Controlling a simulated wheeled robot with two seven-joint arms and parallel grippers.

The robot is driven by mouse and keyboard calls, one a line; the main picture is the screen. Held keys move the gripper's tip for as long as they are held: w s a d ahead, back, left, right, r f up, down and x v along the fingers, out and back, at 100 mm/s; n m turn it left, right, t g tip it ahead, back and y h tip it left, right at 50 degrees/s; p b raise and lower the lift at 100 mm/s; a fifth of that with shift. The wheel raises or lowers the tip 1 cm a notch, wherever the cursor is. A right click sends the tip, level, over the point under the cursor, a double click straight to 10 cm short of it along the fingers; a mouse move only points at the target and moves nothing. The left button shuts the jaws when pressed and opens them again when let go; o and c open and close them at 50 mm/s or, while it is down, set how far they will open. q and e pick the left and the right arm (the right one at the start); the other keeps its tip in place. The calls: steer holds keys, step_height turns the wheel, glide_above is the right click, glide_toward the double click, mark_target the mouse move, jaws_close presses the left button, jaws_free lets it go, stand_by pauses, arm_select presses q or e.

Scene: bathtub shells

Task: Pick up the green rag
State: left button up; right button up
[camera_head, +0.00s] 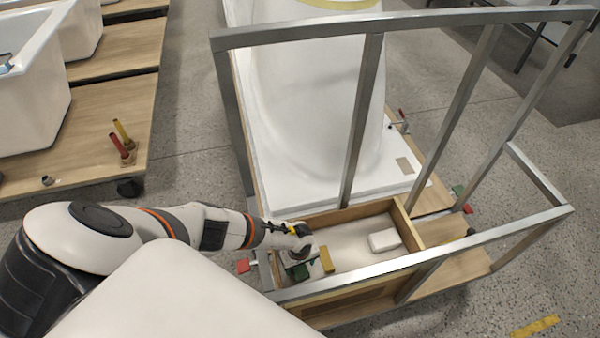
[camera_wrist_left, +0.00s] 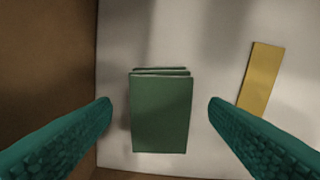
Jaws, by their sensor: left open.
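The green rag (camera_wrist_left: 160,112) is a folded rectangular stack in the middle of the left wrist view. It lies on the pale floor of a wooden box. In the head view the rag (camera_head: 300,271) shows only in part, beneath my left gripper (camera_head: 305,255). In the left wrist view my left gripper (camera_wrist_left: 160,112) is open, with one teal finger on each side of the rag and clear gaps between. How far the fingertips are above the floor is hard to tell. My right gripper is not in view.
A yellow block (camera_head: 326,259) lies close to the right of the rag. A white block (camera_head: 384,240) sits farther right in the wooden box (camera_head: 407,222). A grey metal frame (camera_head: 440,260) passes above and around the box. A white bathtub shell (camera_head: 310,100) stands behind.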

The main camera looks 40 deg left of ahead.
arm_select(q)
step_height(320, 180, down, 2)
steer(key=shift+f+b, duration=0.1)
steer(key=shift+b, duration=0.3)
steer(key=c, duration=1.1)
steer(key=shift+o, duration=0.2)
steer(key=shift+r, duration=0.2)
step_height(320, 180, up, 8)
steer(key=p, duration=0.4)
steer(key=shift+r, duration=0.9)
